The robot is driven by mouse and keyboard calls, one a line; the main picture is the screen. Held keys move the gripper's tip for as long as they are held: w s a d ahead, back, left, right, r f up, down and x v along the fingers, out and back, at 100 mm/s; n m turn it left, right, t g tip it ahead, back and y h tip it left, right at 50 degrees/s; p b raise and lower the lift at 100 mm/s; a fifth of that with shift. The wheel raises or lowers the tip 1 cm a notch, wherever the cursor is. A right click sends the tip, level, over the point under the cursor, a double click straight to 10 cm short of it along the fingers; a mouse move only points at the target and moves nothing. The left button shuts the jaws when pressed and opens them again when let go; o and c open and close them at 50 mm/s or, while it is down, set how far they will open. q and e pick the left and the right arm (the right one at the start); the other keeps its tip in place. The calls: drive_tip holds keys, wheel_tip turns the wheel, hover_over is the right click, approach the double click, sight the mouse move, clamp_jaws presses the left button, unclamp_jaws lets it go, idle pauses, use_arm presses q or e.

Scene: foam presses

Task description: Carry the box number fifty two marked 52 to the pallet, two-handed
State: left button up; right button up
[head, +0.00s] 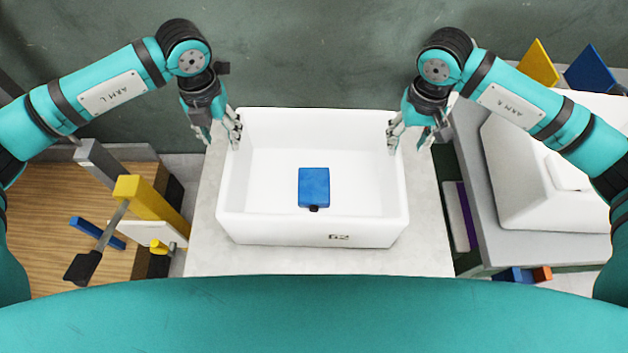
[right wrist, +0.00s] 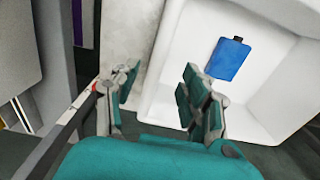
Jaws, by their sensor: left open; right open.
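My left gripper (head: 220,134) is open at the box's left wall, one finger outside and one at the inner side. My right gripper (head: 408,137) is open at the right wall in the same way. In the right wrist view the box (right wrist: 168,55) has its wall edge between the open fingers (right wrist: 160,90). Contact cannot be told. The pallet is not identifiable.
The pale table (head: 310,262) has a narrow bare strip around the box. A wooden bench (head: 45,240) with a yellow clamp-like tool (head: 150,205) is at left. A grey surface with a large white piece (head: 530,165) is at right. A dark green surface lies behind.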

sight(234, 166)
use_arm(q)
wheel_tip(234, 166, down, 13)
drive_tip(key=shift+r, duration=0.1)
use_arm(e)
wheel_tip(234, 166, down, 13)
drive_tip(key=shift+r, duration=0.1)
use_arm(q)
clamp_jaws()
use_arm(e)
clamp_jaws()
